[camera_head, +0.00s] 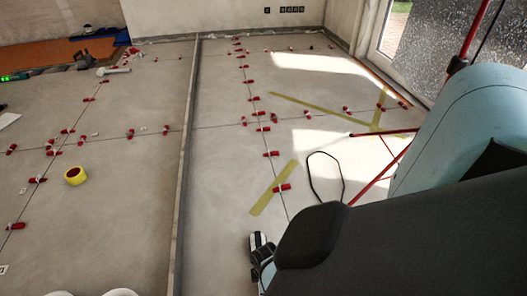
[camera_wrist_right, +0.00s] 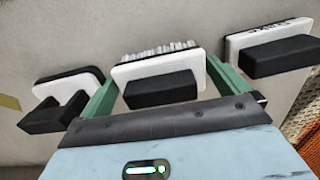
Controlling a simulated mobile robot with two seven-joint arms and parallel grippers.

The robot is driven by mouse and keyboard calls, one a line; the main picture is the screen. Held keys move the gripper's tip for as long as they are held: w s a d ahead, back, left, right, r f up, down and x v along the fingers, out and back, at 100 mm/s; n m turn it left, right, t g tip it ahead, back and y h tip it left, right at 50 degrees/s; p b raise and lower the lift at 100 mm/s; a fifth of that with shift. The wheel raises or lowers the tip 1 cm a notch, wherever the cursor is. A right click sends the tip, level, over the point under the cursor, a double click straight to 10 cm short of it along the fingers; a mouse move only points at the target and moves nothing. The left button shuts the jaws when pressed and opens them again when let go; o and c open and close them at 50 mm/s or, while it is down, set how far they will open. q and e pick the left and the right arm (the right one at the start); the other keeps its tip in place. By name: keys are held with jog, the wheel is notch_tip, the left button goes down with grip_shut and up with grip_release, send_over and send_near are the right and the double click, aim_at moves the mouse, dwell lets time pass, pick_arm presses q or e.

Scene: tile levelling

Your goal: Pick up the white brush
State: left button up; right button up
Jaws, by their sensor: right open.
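The white brush (camera_wrist_right: 155,72) is in the middle of the right wrist view, with a white body, pale bristles along its far edge and a black handle (camera_wrist_right: 160,90) towards me. My right gripper (camera_wrist_right: 164,76) is open, with one green finger on each side of the brush. I cannot tell whether the fingers touch it. In the head view my right arm covers the gripper and I cannot make out the brush. My left gripper is not in view.
Close by are a white tool with a black handle on the left (camera_wrist_right: 70,92) and a white, lettered one on the right (camera_wrist_right: 268,45). A black-and-white object (camera_head: 260,246) shows beside my right arm. Yellow tape (camera_head: 75,176) and several red levelling wedges lie on the tiled floor.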

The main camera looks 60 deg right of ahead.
jog(key=shift+f, duration=0.25)
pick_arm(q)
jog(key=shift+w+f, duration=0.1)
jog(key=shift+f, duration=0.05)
pick_arm(e)
jog(key=shift+r, duration=0.1)
jog(key=c, duration=0.7)
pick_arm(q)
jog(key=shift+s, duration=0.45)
pick_arm(e)
jog(key=shift+c, duration=0.7)
jog(key=shift+r, duration=0.1)
pick_arm(q)
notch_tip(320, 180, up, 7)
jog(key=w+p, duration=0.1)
jog(key=p, duration=0.5)
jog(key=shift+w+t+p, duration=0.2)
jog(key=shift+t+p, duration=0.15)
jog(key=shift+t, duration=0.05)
pick_arm(e)
notch_tip(320, 180, up, 10)
jog(key=shift+f, duration=0.1)
